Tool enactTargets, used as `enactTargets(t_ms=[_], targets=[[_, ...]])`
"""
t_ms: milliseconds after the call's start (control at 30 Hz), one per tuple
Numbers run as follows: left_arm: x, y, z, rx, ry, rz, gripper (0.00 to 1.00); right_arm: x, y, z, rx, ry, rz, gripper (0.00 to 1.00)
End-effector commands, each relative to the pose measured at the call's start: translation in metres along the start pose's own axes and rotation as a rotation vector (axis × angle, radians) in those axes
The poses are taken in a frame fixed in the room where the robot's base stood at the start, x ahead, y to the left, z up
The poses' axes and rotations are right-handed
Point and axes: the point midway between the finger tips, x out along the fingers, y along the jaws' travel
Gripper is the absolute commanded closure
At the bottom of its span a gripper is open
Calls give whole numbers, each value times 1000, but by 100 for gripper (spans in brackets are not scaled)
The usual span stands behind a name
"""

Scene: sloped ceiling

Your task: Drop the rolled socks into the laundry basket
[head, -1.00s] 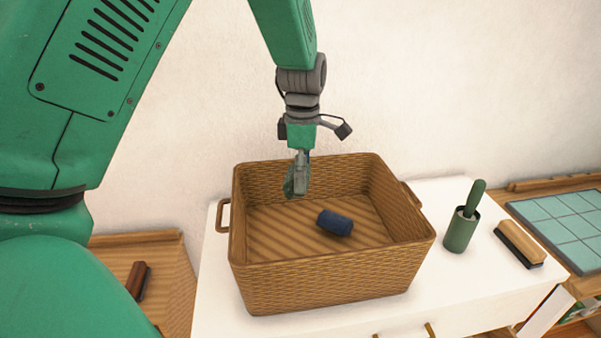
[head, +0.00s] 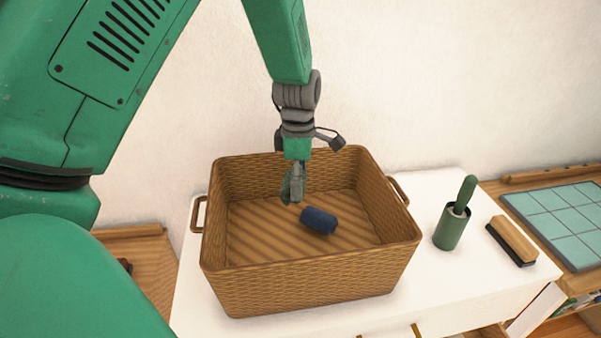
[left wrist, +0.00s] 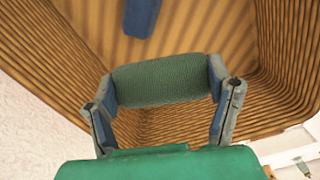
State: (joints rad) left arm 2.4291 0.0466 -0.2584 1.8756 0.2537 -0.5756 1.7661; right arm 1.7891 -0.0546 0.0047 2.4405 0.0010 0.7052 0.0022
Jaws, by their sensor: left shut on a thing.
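The laundry basket (head: 310,290) is a brown woven box with side handles, standing open on a white cabinet. A dark blue rolled pair of socks (head: 319,220) lies on its floor, and its end shows at the top of the left wrist view (left wrist: 141,16). My left gripper (head: 292,190) points down inside the basket's opening, left of the blue roll. In the left wrist view its fingers (left wrist: 163,84) are shut on a green rolled pair of socks (left wrist: 160,86), held above the basket floor. My right gripper is in neither view.
Right of the basket on the white cabinet top (head: 400,285) stand a green cylindrical holder with a handle (head: 453,222) and a wooden brush (head: 513,241). A tiled blue-green panel (head: 565,220) lies further right. The wall is close behind the basket.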

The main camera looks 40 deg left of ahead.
Motion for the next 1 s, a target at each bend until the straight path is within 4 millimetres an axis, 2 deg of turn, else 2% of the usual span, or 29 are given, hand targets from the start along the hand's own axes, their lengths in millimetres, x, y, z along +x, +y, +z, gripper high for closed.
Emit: enactTargets(t_ms=[233, 267, 300, 667, 767, 1000], targets=[[1, 1, 1, 0, 1, -1, 54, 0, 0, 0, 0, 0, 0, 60], [1, 1, 1, 0, 1, -1, 17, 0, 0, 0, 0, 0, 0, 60], [1, 2, 1, 0, 1, -1, 3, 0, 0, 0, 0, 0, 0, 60], [-4, 1, 1, 0, 0, 1, 3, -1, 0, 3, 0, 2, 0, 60], [-16, 2, 1, 0, 0, 2, 3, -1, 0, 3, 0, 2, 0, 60], [-67, 3, 2, 1, 0, 3, 3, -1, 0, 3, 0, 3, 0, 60]])
